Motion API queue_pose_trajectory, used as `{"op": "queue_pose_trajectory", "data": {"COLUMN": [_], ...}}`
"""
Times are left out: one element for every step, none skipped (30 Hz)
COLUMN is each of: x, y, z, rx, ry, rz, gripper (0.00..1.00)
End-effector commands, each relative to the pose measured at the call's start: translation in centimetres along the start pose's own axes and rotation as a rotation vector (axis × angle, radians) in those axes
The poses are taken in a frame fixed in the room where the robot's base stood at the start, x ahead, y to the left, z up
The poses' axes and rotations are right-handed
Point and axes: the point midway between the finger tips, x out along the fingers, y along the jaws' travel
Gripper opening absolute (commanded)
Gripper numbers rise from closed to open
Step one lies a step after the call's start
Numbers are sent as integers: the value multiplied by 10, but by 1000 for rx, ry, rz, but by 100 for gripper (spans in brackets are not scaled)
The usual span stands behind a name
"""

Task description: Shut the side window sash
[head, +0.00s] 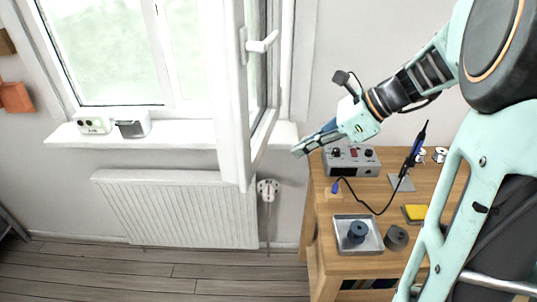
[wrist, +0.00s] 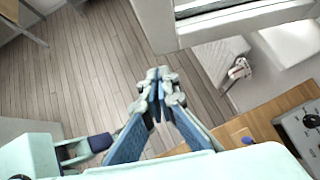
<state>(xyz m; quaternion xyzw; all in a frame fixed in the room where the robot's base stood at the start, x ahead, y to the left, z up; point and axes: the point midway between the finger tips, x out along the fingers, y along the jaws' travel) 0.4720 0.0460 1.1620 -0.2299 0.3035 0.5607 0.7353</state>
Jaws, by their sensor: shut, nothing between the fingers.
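The side window sash (head: 230,95) stands swung open into the room, its white frame seen nearly edge-on in the head view. Its white handle (head: 262,42) sticks out to the right near the top. The sash's lower corner also shows at the top of the wrist view (wrist: 205,32). My gripper (head: 297,152) is shut and empty, to the right of the sash's lower part, above the workbench's left end. In the wrist view its fingertips (wrist: 158,75) meet just below the sash corner, with a gap visible in the picture. I cannot tell the depth between them.
A wooden workbench (head: 320,235) with a grey control box (head: 351,162), a soldering iron (head: 412,150) and a metal tray (head: 374,222) is below my arm. The sill (head: 180,133) holds two small devices near the window. A radiator (head: 180,208) is beneath.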

Motion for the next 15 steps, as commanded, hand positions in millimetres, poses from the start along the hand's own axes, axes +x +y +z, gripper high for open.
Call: {"op": "queue_pose_trajectory", "data": {"x": [6, 10, 16, 22, 28, 36, 43, 49, 58, 65, 72, 80, 86, 92, 100], "y": [1, 1, 1, 1, 1, 1, 2, 1, 1, 2, 2, 1, 1, 1, 1], "z": [0, 0, 0, 0, 0, 0, -1, -1, -1, -1, -1, -1, -1, -1, -1], "rx": [0, -1, -2, -2, -2, -1, -1, -1, -2, -2, -2, -1, -2, -2, -2], "ry": [1, 1, 2, 2, 2, 2, 3, 4, 2, 3, 4, 3, 4, 4, 4], "rz": [3, 4, 5, 4, 6, 6, 7, 6, 6, 7, 7, 5, 5, 5, 5], "gripper": [0, 0, 0, 0, 0, 0, 0, 0, 0, 0, 0, 0, 0, 0, 0]}}
